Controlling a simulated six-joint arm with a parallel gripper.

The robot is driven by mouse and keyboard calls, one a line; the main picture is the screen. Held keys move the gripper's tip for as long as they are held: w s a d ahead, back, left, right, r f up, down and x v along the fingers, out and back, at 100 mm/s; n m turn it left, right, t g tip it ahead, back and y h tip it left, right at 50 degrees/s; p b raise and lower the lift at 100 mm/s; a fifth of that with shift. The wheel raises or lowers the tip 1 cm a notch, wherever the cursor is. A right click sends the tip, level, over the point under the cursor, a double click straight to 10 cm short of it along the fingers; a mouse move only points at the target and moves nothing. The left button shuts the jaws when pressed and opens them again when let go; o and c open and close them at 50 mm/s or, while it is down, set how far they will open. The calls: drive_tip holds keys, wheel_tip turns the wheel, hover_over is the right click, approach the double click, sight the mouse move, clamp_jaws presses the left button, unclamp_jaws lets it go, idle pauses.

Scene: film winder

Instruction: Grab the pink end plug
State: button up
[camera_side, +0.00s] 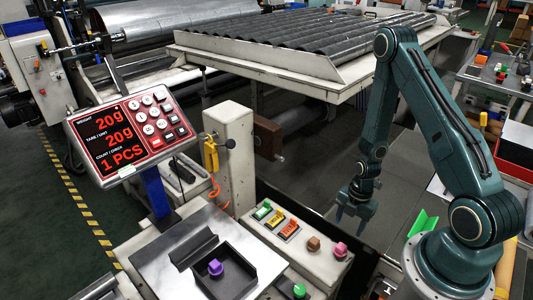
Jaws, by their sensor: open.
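The pink end plug (340,250) stands on the right end of the light bench top, to the right of a brown plug (313,244). My gripper (352,218) hangs from my teal arm, pointing down, with its fingers apart and nothing seen between them. In the picture it is above and slightly right of the pink plug, apart from it. How far it is from the plug in depth I cannot tell.
A purple plug (215,267) sits in a black tray (250,284) on the scale plate. A green plug (299,290) is at the front edge. Coloured switches (276,221) lie left of the brown plug. A pale post (231,150) and a scale display (130,135) stand further left.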

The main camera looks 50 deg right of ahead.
sight(342, 245)
drive_tip(key=shift+a+f, duration=0.2)
drive_tip(key=shift+f, duration=1.45)
drive_tip(key=shift+a+f, duration=0.2)
drive_tip(key=shift+f, duration=1.4)
drive_tip(key=shift+a+f, duration=0.15)
drive_tip(key=shift+f, duration=1.15)
drive_tip(key=shift+a+f, duration=0.15)
drive_tip(key=shift+f, duration=1.1)
drive_tip(key=c, duration=0.8)
